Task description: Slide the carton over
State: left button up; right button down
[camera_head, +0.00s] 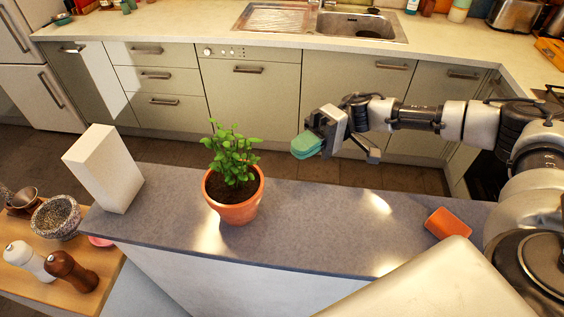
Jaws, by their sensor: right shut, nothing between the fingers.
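A plain white carton (108,175) stands upright at the left end of the grey counter (325,220), close to its left edge. My right gripper (308,146) comes in from the right and hangs above the far edge of the counter, right of the potted plant. It is shut, with teal-coloured pieces at its tip, and is well apart from the carton. My left gripper is not in view.
A leafy plant in a terracotta pot (234,205) stands between the carton and my right gripper. An orange object (447,223) lies at the counter's right. A lower wooden surface at left holds a stone mortar (57,218) and two mills (70,270). The counter's middle is clear.

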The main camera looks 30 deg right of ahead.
aim_at(100, 160)
jog(key=k+j, duration=1.15)
jog(key=k, duration=0.15)
